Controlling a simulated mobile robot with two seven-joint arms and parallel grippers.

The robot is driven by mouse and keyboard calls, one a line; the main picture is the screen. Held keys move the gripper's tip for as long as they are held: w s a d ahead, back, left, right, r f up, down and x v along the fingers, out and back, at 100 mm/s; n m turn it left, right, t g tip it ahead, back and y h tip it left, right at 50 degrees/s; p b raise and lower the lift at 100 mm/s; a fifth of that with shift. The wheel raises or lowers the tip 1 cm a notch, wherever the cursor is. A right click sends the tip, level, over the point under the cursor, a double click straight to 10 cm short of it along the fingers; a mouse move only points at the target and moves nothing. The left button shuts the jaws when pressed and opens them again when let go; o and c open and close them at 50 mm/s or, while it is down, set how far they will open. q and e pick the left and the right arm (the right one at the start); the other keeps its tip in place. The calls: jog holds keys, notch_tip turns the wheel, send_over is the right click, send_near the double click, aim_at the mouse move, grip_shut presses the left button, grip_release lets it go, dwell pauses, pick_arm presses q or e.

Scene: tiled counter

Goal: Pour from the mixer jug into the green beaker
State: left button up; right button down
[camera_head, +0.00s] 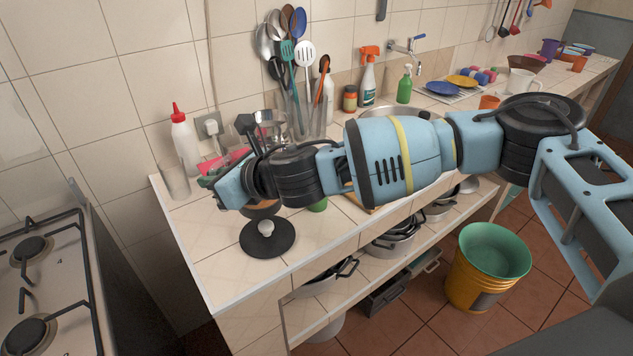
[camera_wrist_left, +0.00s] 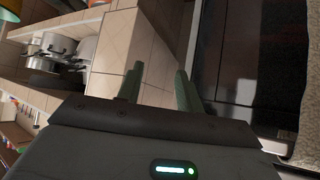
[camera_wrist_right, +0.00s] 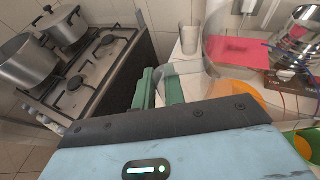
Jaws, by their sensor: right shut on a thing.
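My right gripper (camera_head: 212,174) is over the left end of the counter. In the right wrist view its green fingers (camera_wrist_right: 160,86) are shut on a clear, see-through part that I take to be the mixer jug (camera_wrist_right: 228,52). Glare and transparency blur the jug's outline, and its contents and tilt cannot be told. A green rim, likely the green beaker (camera_head: 317,204), shows below my right forearm, which hides most of it. Green also shows at the right edge of the right wrist view (camera_wrist_right: 312,142). My left gripper (camera_wrist_left: 159,88) is open and empty, outside the head view.
A black disc lid with a pale knob (camera_head: 267,244) lies near the counter's front edge. A white bottle with a red cap (camera_head: 186,140) and a clear glass (camera_head: 173,182) stand at the left end. A gas stove (camera_head: 45,280) is at left. Utensils (camera_head: 290,60) stand behind my arm.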

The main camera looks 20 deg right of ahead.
aim_at(211, 169)
jog(key=shift+r, duration=1.85)
jog(key=shift+s+a, duration=0.1)
jog(key=shift+s, duration=0.05)
